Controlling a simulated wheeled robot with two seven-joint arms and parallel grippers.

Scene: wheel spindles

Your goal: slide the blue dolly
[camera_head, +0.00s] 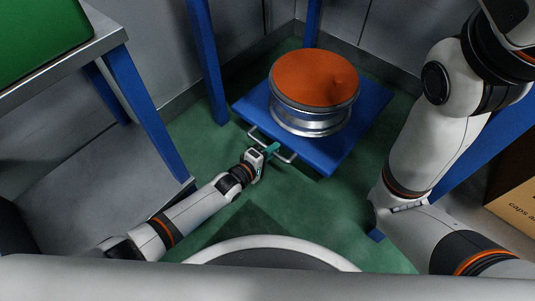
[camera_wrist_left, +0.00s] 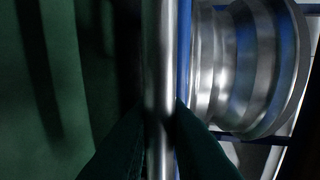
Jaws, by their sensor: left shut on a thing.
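The blue dolly (camera_head: 318,160) is a low flat platform on the green floor, set at an angle. It carries a silver metal wheel with an orange top (camera_head: 314,79); the wheel's metal side (camera_wrist_left: 230,65) also shows in the left wrist view. A metal handle bar (camera_head: 283,156) sticks out from the dolly's near left edge. My left gripper (camera_head: 272,149) is shut on this handle, and the bar (camera_wrist_left: 160,60) runs between its dark fingers in the left wrist view. My right arm shows at the right, but its gripper is out of view.
A table with a green top (camera_head: 40,35) and blue legs stands at the left. A blue post (camera_head: 207,65) rises just left of the dolly, with grey walls behind. A cardboard box (camera_head: 515,195) is at the right. Green floor is clear in front of the dolly.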

